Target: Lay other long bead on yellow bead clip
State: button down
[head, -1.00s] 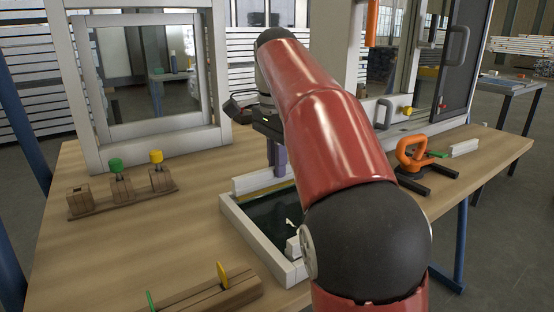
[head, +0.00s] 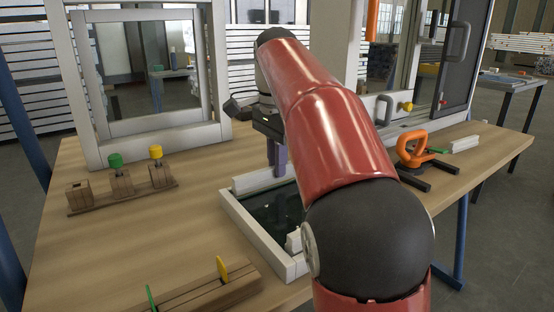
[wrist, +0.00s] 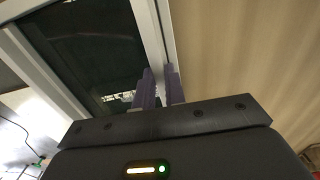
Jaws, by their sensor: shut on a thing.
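My gripper (head: 277,155), with purple fingers, is shut on a long white bead (head: 258,180) along the far side of the white frame (head: 240,228) on the table. In the wrist view the fingers (wrist: 160,88) pinch the bead (wrist: 166,45), which runs beside the frame's edge. The bead looks low over that side; whether it touches the frame I cannot tell. No yellow clip shows under it now. A yellow tab (head: 222,269) stands in a slotted wooden block (head: 205,295) at the front. My arm hides the frame's right side.
A green tab (head: 151,297) stands in the same block. A wooden rack (head: 122,195) with green and yellow knobs is at left. An orange-handled suction tool (head: 415,150) and a white bar (head: 465,144) lie right. An upright window frame (head: 90,150) stands behind.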

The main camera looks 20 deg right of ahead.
jog(key=shift+f, duration=0.15)
jog(key=c, duration=1.4)
grip_release()
notch_tip(320, 180, up, 8)
jog(key=p, duration=0.3)
jog(key=shift+f, duration=0.1)
jog(key=shift+s, duration=0.1)
